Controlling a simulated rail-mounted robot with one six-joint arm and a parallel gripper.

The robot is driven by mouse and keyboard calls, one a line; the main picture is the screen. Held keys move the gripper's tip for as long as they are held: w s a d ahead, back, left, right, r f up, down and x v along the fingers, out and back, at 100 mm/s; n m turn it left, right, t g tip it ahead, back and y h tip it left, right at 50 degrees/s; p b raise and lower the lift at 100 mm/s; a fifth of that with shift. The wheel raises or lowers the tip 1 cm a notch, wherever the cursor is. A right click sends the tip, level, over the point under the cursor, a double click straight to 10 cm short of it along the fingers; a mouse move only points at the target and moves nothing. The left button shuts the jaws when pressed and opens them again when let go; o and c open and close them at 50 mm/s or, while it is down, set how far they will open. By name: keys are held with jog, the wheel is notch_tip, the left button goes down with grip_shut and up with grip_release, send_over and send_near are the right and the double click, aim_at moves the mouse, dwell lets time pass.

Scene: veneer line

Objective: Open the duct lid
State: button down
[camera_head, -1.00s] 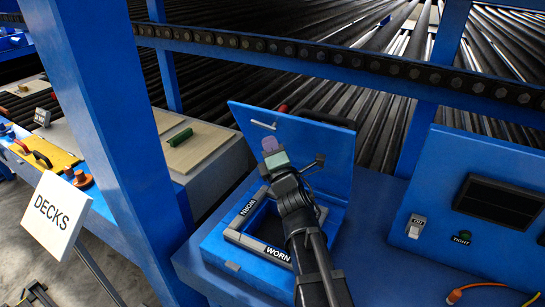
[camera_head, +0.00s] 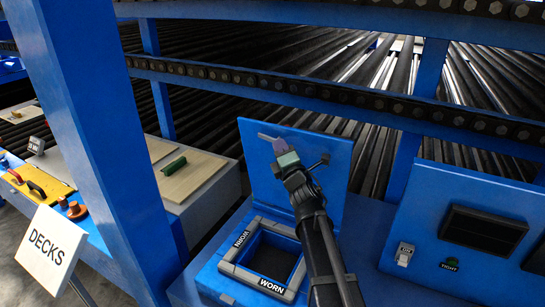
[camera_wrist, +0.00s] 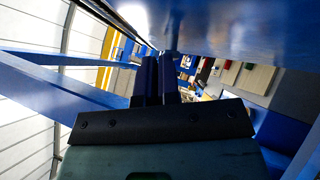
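The square duct mouth (camera_head: 283,288) has a grey rim with WORN labels and is uncovered in front of the lid. The lid's blue face (camera_wrist: 230,28) fills the upper right there.
A blue control panel (camera_head: 425,225) with a switch and a green TIGHT button stands to the right. A thick blue post (camera_head: 95,150) and a DECKS sign (camera_head: 48,247) stand to the left. A chain rail (camera_head: 300,87) and rollers run behind the lid.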

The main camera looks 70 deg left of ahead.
jog(key=shift+w+a+r, duration=0.15)
jog(key=shift+w+a, duration=0.05)
jog(key=shift+a, duration=0.1)
jog(key=shift+s, duration=0.1)
jog(key=s+d+f+b, duration=0.2)
jog(key=d, duration=1.1)
jog(key=shift+s, duration=0.1)
